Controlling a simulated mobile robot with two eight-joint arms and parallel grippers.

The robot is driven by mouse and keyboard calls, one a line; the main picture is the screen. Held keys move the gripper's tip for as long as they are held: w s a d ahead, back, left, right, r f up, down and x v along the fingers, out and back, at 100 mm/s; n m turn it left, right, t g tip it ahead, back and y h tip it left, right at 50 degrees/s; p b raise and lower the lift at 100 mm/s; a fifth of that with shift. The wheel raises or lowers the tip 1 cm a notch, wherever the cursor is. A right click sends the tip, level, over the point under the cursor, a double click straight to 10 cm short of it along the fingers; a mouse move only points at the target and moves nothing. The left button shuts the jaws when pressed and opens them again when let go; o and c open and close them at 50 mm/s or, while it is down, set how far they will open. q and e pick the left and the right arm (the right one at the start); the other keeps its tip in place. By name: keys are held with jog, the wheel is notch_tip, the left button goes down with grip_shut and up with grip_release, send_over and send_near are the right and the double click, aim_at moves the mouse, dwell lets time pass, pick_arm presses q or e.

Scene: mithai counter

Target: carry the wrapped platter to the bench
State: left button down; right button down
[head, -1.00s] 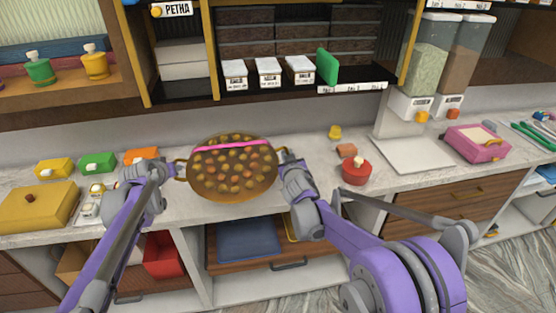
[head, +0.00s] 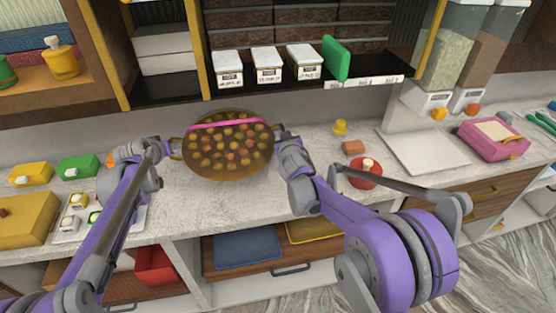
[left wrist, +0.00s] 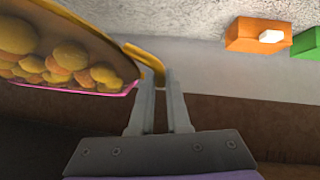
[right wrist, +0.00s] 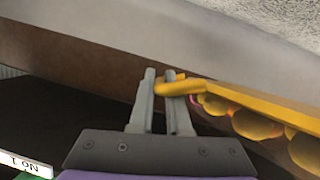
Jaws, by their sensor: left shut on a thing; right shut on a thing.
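The wrapped platter (head: 228,172) is a round brass dish of small round sweets with a pink band across its far part. It is held up over the counter in the head view. My left gripper (head: 172,150) is shut on its left handle, and the left wrist view shows that yellow handle (left wrist: 150,62) between the fingers (left wrist: 160,85). My right gripper (head: 284,142) is shut on the right handle, which shows between the fingers (right wrist: 164,82) in the right wrist view. I cannot make out which surface is the bench.
The marble counter (head: 250,205) runs below the platter. A red pot (head: 366,175), a brown block (head: 353,147) and a pale scale plate (head: 425,152) stand to the right. Yellow and green boxes (head: 78,167) are at left. A shelf with white cartons (head: 267,66) hangs behind.

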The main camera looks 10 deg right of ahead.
pick_arm(q)
jog(key=shift+w, duration=0.4)
pick_arm(e)
jog(key=shift+w, duration=0.4)
pick_arm(q)
jog(key=shift+s+r, duration=0.15)
jog(key=shift+s, duration=0.15)
pick_arm(e)
jog(key=shift+s+r, duration=0.15)
jog(key=shift+s, duration=0.15)
